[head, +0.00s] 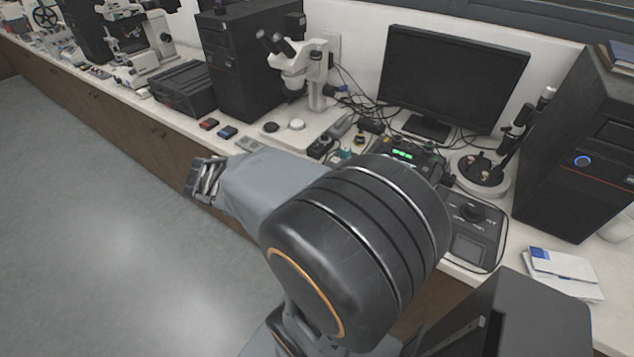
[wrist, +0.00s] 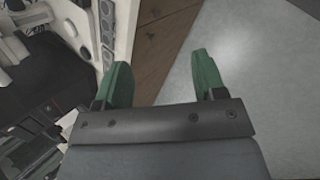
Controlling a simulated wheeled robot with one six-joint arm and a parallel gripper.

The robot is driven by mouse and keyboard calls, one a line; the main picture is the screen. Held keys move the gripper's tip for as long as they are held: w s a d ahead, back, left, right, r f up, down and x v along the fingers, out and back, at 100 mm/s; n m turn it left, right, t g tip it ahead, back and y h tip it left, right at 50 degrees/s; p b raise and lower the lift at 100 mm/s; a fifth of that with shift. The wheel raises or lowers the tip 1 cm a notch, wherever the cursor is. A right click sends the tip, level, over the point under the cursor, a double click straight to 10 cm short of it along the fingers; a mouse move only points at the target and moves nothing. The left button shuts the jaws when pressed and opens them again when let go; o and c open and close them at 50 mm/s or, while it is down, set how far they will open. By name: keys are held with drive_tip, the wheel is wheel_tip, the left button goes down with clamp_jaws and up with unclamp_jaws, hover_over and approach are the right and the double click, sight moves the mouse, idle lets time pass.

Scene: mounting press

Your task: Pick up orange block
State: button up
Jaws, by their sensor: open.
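I cannot make out a clearly orange block in either view. A small red block (head: 208,124) lies on the white bench top in the head view, and a small blue block (head: 227,132) lies beside it. My gripper (head: 205,180) hangs past the bench's front edge, in front of and apart from these blocks. In the wrist view its two green fingers (wrist: 164,80) are spread apart with nothing between them. Below them are the brown cabinet front and the grey floor. My arm hides part of the bench in the head view.
The bench top (head: 130,92) is crowded. A black computer tower (head: 245,65), a white microscope (head: 302,75), a monitor (head: 455,75) and a device with green lights (head: 402,155) stand on it. A black case (head: 183,88) stands left of the tower. The grey floor (head: 80,200) is clear.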

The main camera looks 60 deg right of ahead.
drive_tip(key=d+f+n+h+b, duration=0.1)
drive_tip(key=d+f+n+h, duration=0.1)
drive_tip(key=d+f+n, duration=0.2)
drive_tip(key=d+f+n+h+b, duration=0.1)
drive_tip(key=d+f+n, duration=0.3)
drive_tip(key=d, duration=0.7)
drive_tip(key=w+d+f+n+g+h+b, duration=0.1)
drive_tip(key=d+f+n+h, duration=0.2)
drive_tip(key=d, duration=0.4)
drive_tip(key=shift+d+f+n, duration=0.3)
drive_tip(key=shift+f+n, duration=0.3)
drive_tip(key=shift+x, duration=3.35)
drive_tip(key=shift+s+a, duration=0.1)
drive_tip(key=shift+s, duration=0.05)
drive_tip(key=shift+h, duration=0.3)
drive_tip(key=c, duration=1.2)
